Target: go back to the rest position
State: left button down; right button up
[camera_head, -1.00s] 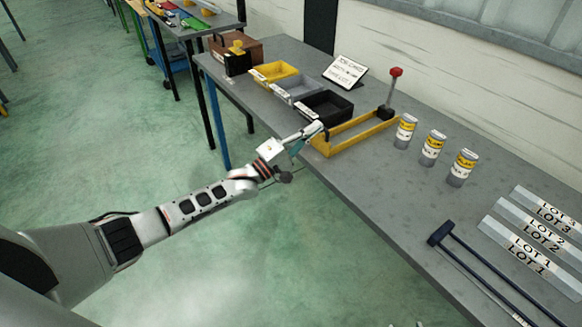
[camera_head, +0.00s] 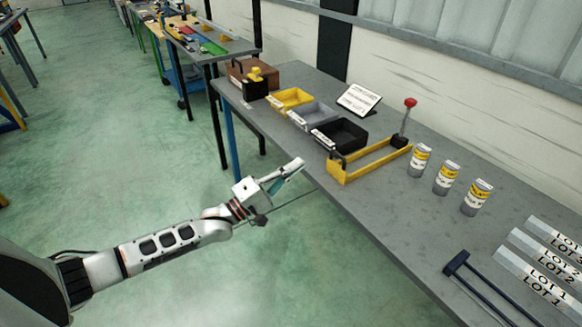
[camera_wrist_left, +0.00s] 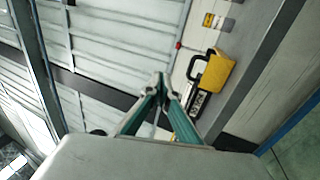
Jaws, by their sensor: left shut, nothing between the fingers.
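My left gripper (camera_head: 290,175) is shut and empty, held in the air just off the front edge of the grey workbench (camera_head: 385,215). Its arm reaches in from the left over the green floor. In the left wrist view the fingers (camera_wrist_left: 160,82) come together at their tips with nothing between them. The yellow frame with a red-knobbed lever (camera_head: 372,162) stands on the bench beyond the gripper, apart from it. My right gripper is not in any view.
Yellow (camera_head: 290,99), grey (camera_head: 312,117) and black bins (camera_head: 340,135) stand along the bench, with a brown case (camera_head: 252,73) at its far end. Several cans (camera_head: 446,178), lot-marked rails (camera_head: 545,265) and a dark bar frame (camera_head: 485,285) lie nearer.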

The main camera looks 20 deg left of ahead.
pick_arm(q)
jog(key=shift+s+a, duration=0.25)
jog(key=shift+s, duration=0.25)
